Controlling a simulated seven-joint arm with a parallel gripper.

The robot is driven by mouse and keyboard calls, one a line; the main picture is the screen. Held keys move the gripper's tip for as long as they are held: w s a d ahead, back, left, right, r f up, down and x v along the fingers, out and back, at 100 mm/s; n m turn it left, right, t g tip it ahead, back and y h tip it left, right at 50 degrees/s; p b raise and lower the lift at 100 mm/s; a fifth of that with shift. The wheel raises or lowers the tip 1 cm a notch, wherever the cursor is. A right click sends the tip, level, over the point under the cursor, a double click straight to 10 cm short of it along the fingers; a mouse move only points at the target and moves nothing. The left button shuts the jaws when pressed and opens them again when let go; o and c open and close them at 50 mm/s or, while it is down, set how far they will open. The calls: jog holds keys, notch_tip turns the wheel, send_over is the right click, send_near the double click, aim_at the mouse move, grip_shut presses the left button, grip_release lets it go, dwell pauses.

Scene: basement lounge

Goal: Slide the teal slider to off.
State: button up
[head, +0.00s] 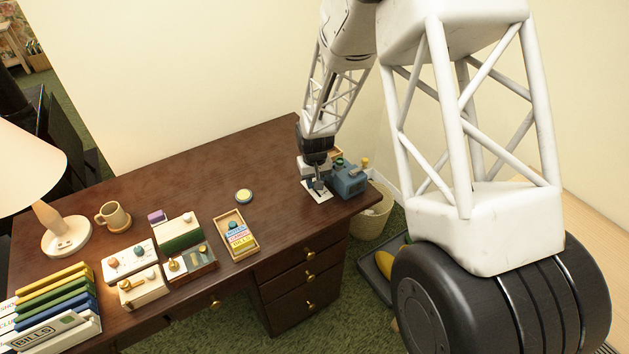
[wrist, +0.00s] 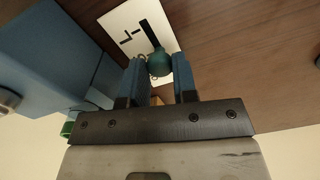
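The teal slider knob (wrist: 159,63) sits at one end of a black slot in a white plate (wrist: 132,28) in the wrist view. Black marks are printed beside the slot; I cannot read which end is off. My gripper (wrist: 160,68) has its two blue fingers on either side of the knob, apparently touching it, with no clear gap. In the head view my gripper (head: 319,187) is low over the white plate (head: 316,195) at the right end of the desk. The knob is hidden there.
A blue box (head: 350,184) with green and yellow knobs stands close beside the plate. The brown desk (head: 275,155) is clear to the left, up to a round yellow-topped disc (head: 243,196) and a wooden tray (head: 251,254). A waste basket (head: 371,221) stands past the desk's right edge.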

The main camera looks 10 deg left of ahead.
grip_shut()
jog(key=shift+w+a, duration=1.25)
jog(key=o, duration=0.7)
grip_release()
jog(key=shift+r, duration=0.15)
jog(key=shift+r, duration=3.75)
jog(key=shift+r, duration=0.1)
